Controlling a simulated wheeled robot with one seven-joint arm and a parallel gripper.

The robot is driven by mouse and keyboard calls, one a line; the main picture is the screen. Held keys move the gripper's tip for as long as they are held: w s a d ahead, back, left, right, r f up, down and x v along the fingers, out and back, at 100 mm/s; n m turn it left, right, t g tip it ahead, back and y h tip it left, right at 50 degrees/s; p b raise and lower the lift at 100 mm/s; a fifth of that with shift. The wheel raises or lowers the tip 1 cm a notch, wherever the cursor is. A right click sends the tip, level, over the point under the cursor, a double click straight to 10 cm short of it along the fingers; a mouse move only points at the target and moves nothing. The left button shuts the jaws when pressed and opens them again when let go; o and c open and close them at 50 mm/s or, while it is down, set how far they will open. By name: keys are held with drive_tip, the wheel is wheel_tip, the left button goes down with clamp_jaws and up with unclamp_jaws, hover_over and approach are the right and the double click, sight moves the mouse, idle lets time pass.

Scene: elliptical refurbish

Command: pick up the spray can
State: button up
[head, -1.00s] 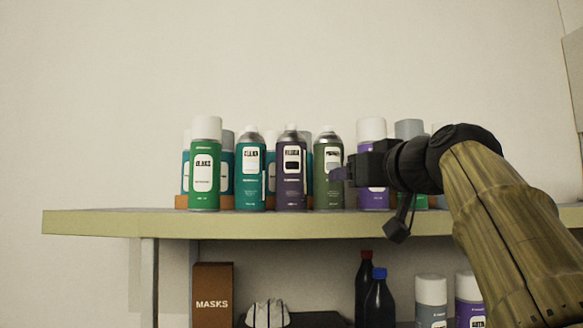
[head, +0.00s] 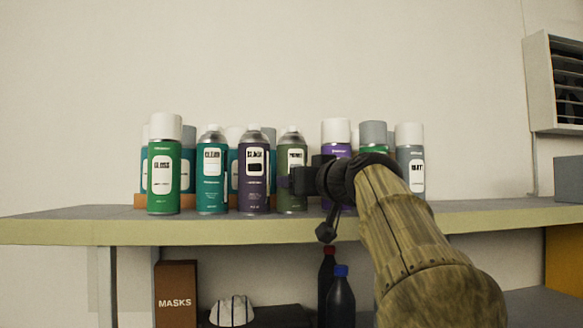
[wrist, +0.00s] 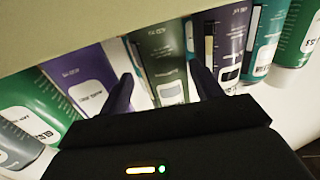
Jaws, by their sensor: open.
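Several spray cans stand upright in a row on the shelf. In the head view, an olive-green can (head: 291,160) stands between a dark purple can (head: 254,180) and a purple can with a white cap (head: 336,132). Which can the task means is not shown. My gripper (head: 288,181) is at the olive can's right side and covers part of it. In the wrist view, my gripper (wrist: 160,78) is open, its dark fingers to either side of the olive can (wrist: 163,55) in the picture. I cannot tell whether they touch it.
A teal can (head: 211,180) and a white-capped green can (head: 164,185) stand to the left, a grey can (head: 410,160) to the right. More cans stand behind. The shelf (head: 60,229) is bare at its left end. Bottles (head: 340,298) and a masks box (head: 176,293) are below.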

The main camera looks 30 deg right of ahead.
sight(299, 146)
drive_tip(key=shift+w+a+r+p, duration=0.1)
drive_tip(key=shift+w+p, duration=0.2)
drive_tip(key=shift+w, duration=0.7)
drive_tip(key=c, duration=0.7)
drive_tip(key=shift+r+b, duration=0.2)
drive_tip(key=shift+b, duration=0.15)
drive_tip(key=shift+c, duration=0.2)
drive_tip(key=shift+s+a+r, duration=0.1)
drive_tip(key=shift+s+r, duration=0.1)
drive_tip(key=shift+s, duration=0.05)
wheel_tip(299, 146, up, 6)
drive_tip(key=shift+r+p, duration=0.1)
drive_tip(key=shift+p, duration=0.55)
drive_tip(key=s+a+b, duration=0.2)
drive_tip(key=s+b, duration=0.1)
drive_tip(key=s, duration=0.6)
drive_tip(key=s+a+b, duration=0.3)
drive_tip(key=s, duration=0.6)
drive_tip(key=shift+s+a+b, duration=0.2)
drive_tip(key=shift+s+b, duration=0.1)
drive_tip(key=shift+s, duration=0.1)
